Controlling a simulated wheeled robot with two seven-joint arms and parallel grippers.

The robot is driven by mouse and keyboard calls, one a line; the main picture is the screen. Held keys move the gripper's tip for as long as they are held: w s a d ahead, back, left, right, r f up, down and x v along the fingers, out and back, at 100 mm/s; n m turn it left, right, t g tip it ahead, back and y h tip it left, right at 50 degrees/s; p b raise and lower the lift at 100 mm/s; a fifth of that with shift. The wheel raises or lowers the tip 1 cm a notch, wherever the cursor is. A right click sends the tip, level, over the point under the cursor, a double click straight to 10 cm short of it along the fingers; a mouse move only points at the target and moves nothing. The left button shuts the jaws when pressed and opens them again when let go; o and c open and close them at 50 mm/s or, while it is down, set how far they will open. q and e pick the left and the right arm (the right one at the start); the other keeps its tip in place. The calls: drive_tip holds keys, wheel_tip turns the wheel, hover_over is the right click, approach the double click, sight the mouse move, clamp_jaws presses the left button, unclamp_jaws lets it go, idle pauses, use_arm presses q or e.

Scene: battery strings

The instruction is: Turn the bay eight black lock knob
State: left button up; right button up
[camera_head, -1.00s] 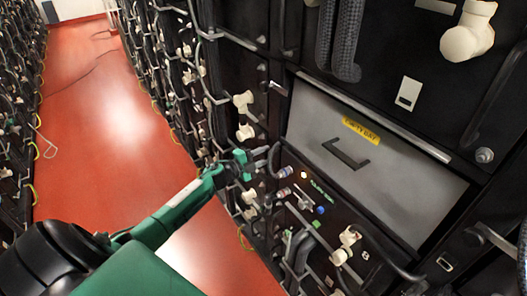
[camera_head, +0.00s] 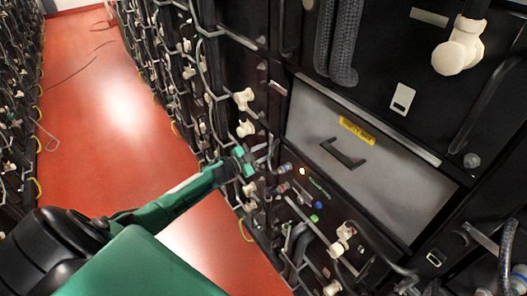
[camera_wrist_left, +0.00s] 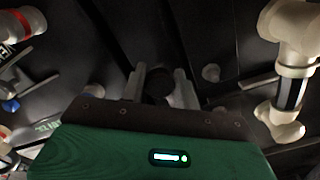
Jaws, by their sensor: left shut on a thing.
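My left gripper (camera_head: 246,162) reaches in from the left to the front of the battery rack. In the left wrist view its two grey fingers (camera_wrist_left: 161,88) are shut on a round black knob (camera_wrist_left: 158,82), one finger on each side. The knob is dark against the dark panel, so its turned angle cannot be read. In the head view the knob is hidden by the gripper. My right gripper is not in view.
A grey panel with a yellow "EMPTY BAY" label (camera_head: 357,130) and a black handle (camera_head: 343,153) is right of the gripper. White connectors (camera_wrist_left: 288,65) and cables stick out around it. Red floor (camera_head: 110,120) lies open in the aisle.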

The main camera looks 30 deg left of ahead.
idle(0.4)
use_arm(q)
drive_tip(key=o, duration=1)
drive_tip(key=shift+c, duration=0.2)
drive_tip(key=b+v, duration=0.2)
drive_tip(key=v, duration=1.2)
drive_tip(key=shift+w+f, duration=0.1)
drive_tip(key=shift+f, duration=0.1)
